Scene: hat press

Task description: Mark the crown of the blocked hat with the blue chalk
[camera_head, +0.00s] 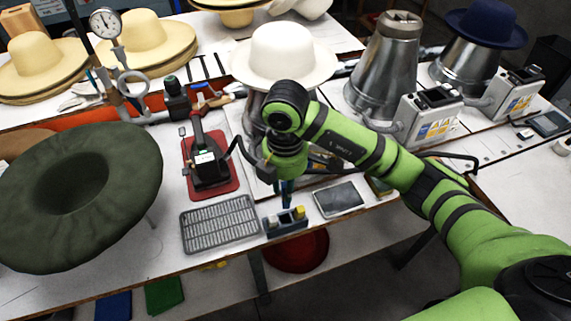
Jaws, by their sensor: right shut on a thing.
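A cream hat (283,52) with a rounded crown sits upright on a metal block at the back centre, partly behind my right arm. My right gripper (286,186) points down in front of it, low over the chalk holder (287,222). It is shut on a small blue piece that looks like the blue chalk (286,192). The fingers are dark and small, so the exact grip is hard to see. The holder also has a yellow piece (300,211) in it. My left gripper is not in view.
A large green hat (78,190) fills the left. A bare metal block (383,66) and a navy hat (487,22) stand back right.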

